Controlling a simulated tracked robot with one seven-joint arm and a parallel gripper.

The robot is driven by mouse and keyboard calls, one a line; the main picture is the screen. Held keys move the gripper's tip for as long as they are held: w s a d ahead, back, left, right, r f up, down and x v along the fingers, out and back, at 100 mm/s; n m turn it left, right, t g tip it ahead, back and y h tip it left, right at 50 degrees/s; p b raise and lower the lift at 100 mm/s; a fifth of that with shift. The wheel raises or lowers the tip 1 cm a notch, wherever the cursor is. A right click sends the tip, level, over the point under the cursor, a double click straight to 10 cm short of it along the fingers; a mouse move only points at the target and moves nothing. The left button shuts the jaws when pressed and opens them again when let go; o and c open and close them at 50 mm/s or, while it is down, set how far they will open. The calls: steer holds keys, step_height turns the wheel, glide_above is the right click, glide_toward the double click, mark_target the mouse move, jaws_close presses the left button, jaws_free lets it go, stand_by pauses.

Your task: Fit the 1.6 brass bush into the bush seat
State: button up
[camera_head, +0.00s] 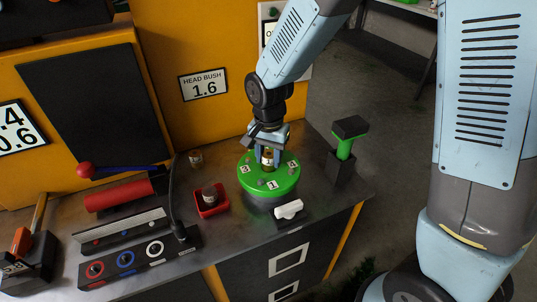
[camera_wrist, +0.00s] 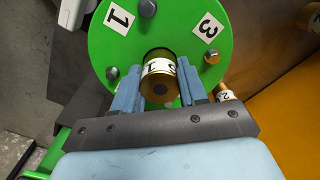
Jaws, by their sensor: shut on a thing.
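My gripper (camera_head: 266,154) is shut on a brass bush with a white label (camera_wrist: 159,72), at the middle of the green disc (camera_head: 257,186). In the wrist view my gripper (camera_wrist: 166,88) has a finger on each side of the bush; the label is partly readable, with a 1 showing. The green disc (camera_wrist: 105,45) carries numbered tags and several bolts. A dark round opening (camera_wrist: 160,51), which looks like the bush seat, shows just behind the bush. I cannot tell whether the bush is inside it or just above it.
Another brass bush (camera_head: 196,158) stands on the bench behind left. A red holder (camera_head: 211,203) and a coloured-ring block (camera_head: 128,264) are left. A green-handled tool (camera_head: 347,137) stands right, a white switch (camera_head: 288,209) in front. A wall sign (camera_head: 203,86) reads HEAD BUSH 1.6.

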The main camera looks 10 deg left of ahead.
mark_target(269, 154)
steer(key=shift+f, duration=0.65)
steer(key=o, duration=1.3)
step_height(269, 154, up, 14)
steer(key=shift+f, duration=0.15)
